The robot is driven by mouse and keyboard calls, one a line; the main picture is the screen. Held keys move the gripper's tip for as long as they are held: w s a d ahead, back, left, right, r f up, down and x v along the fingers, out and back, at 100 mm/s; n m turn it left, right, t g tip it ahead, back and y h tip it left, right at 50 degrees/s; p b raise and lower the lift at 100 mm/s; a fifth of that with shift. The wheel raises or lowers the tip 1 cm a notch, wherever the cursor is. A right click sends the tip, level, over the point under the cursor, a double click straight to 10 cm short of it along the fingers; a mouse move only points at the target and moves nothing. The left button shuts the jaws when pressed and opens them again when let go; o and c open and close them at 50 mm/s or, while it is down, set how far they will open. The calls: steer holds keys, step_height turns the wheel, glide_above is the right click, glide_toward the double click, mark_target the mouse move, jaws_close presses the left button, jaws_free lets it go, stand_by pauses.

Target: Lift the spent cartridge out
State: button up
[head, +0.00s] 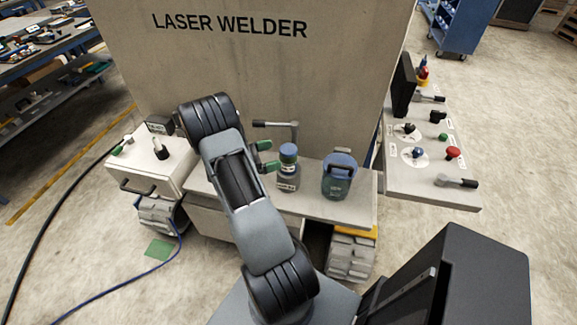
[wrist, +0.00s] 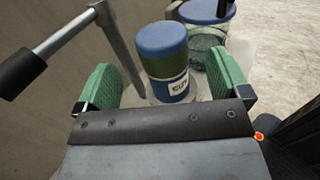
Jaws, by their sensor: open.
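A cylinder with a blue top, a green band and a white label, which looks like the cartridge (head: 288,168), stands upright on the shelf in front of the laser welder. My gripper (head: 265,156) is open and empty, just left of the cylinder in the head view. In the wrist view my gripper (wrist: 168,66) has its green fingers apart, with the cylinder showing beyond and between them. I see no contact.
A lever (head: 275,124) with a dark grip stands close behind the cylinder, left in the wrist view. A blue-lidded canister (head: 340,180) stands to the right. A box with a knob (head: 155,165) is at left; a control panel (head: 425,180) at right. The welder wall (head: 270,80) rises behind.

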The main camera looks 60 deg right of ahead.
mark_target(288, 148)
steer(key=shift+p+x, duration=1)
steer(key=shift+x, duration=2.25)
steer(key=shift+c, duration=0.2)
steer(key=c, duration=1.5)
steer(key=shift+r, duration=0.1)
steer(key=shift+c, duration=0.3)
steer(key=shift+r, duration=0.1)
